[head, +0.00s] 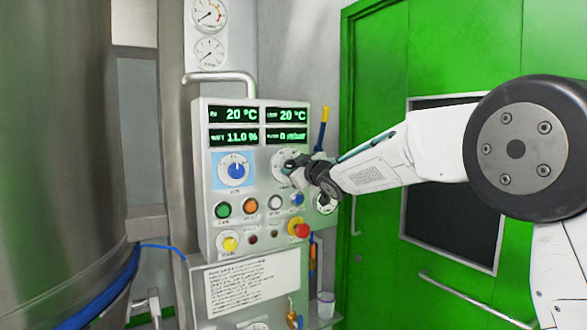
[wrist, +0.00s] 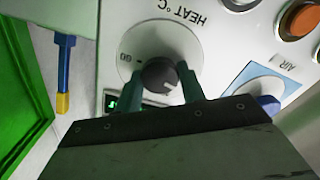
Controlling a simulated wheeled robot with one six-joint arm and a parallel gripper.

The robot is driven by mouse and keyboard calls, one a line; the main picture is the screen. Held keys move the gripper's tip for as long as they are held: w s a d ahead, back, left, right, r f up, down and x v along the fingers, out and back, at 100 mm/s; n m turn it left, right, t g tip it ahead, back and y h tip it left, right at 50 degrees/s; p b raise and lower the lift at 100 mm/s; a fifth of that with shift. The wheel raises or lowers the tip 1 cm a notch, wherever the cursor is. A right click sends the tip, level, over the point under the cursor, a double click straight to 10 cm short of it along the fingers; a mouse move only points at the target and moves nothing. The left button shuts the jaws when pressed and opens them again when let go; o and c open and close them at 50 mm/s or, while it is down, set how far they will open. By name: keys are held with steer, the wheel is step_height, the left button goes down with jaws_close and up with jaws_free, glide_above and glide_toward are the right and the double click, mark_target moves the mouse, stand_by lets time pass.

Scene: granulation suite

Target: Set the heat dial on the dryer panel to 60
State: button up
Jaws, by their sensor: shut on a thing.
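The dryer panel (head: 212,180) is a pale box with four green displays; both upper ones read 20 °C. The heat dial (head: 281,160) is a white round plate at the panel's right, partly hidden by my gripper (head: 303,168). In the wrist view the dial plate (wrist: 128,50) appears upside down with the label HEAT °C. Its dark round knob (wrist: 158,73) sits between the two green fingers of my gripper (wrist: 160,80), which is shut on it. The scale numbers are too blurred or hidden to read surely, and the knob's setting cannot be told.
The air dial with a blue knob (head: 236,171) is left of the heat dial. Below are coloured buttons and a red emergency knob (head: 301,230). A yellow-and-blue handle (head: 323,128) stands at the panel's right edge. A steel vessel (head: 60,130) is left, a green door (head: 375,60) right.

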steer(key=m, duration=0.4)
steer(key=shift+m, duration=0.3)
steer(key=m, duration=1.2)
steer(key=shift+f+m, duration=0.1)
steer(key=shift+m, duration=0.2)
steer(key=m, duration=0.4)
steer(key=shift+m, duration=0.3)
steer(key=shift+f+m, duration=0.15)
steer(key=shift+m, duration=5.55)
